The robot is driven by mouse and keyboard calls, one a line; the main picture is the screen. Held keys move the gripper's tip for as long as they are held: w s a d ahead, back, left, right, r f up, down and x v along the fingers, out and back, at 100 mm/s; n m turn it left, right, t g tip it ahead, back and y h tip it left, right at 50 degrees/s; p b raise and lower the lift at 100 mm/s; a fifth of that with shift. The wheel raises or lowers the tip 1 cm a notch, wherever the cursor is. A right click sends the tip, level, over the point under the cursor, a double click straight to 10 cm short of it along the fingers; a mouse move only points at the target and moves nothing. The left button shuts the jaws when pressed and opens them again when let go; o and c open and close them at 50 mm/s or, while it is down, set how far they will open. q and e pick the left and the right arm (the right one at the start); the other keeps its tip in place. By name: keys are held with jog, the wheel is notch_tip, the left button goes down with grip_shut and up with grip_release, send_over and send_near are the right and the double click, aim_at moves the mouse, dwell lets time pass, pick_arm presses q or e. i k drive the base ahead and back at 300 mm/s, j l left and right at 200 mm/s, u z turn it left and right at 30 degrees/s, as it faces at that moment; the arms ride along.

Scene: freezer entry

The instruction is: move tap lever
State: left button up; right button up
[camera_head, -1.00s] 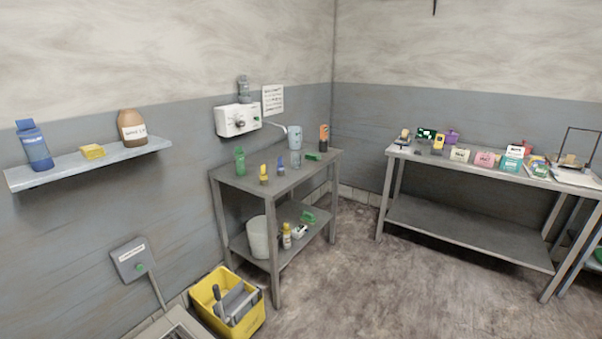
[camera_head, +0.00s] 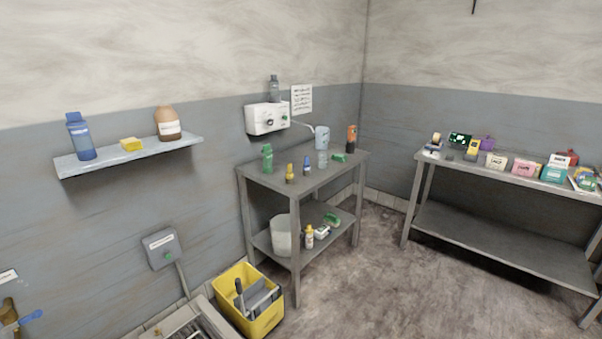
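A blue lever (camera_head: 31,316) shows at the lower left edge of the head view. It sits on a brass-coloured tap or pipe (camera_head: 9,312) that is partly cut off by the picture edge. The lever points to the right and slightly up. A small white label (camera_head: 8,277) is on the wall above it. Neither of my grippers is in view.
A wall shelf (camera_head: 180,148) with bottles hangs above. A grey button box (camera_head: 162,250) is on the wall, over a floor grate (camera_head: 190,325). A yellow bucket (camera_head: 262,325) stands beside a metal table (camera_head: 330,178). Another table (camera_head: 500,245) is at right. The middle floor is open.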

aim_at(38, 314)
jog(key=u, duration=2)
